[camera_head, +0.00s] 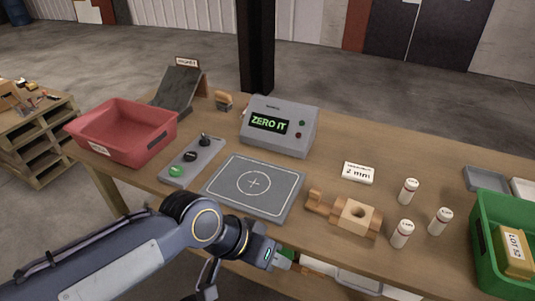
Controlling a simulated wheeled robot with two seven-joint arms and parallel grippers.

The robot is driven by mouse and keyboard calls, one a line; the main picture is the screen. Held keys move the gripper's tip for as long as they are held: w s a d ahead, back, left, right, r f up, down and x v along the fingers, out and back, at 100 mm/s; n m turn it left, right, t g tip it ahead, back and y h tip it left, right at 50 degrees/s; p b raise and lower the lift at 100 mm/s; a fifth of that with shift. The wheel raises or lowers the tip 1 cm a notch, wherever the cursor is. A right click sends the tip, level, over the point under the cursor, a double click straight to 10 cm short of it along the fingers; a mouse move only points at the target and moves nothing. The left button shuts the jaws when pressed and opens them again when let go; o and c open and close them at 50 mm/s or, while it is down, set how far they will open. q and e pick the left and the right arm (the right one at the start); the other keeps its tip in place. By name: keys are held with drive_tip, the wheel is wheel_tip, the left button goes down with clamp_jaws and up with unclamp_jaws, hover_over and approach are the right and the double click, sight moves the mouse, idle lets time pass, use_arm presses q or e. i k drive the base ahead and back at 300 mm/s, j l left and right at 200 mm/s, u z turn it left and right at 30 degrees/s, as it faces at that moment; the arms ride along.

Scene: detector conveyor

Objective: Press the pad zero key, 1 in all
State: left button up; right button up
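A grey key strip (194,160) lies on the table left of the flat pad (254,186). It carries a green key (177,171) at the near end, a black key (190,156) in the middle and a dark knob (205,140) at the far end. Their lettering is too small to read. The grey display box (281,126) behind the pad reads "ZERO IT" in green. My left gripper (279,260) is at the table's front edge, nearer than the pad and apart from the keys; its finger gap cannot be made out. My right gripper is not in view.
A red bin (122,133) stands left of the strip. A wooden fixture (345,215), a "2 mm" card (358,173) and white vials (402,234) are right of the pad. A green crate (487,243) holds a yellow box (513,250). The pad's top is clear.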

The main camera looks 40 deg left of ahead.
sight(189, 156)
drive_tip(key=u, duration=1.95)
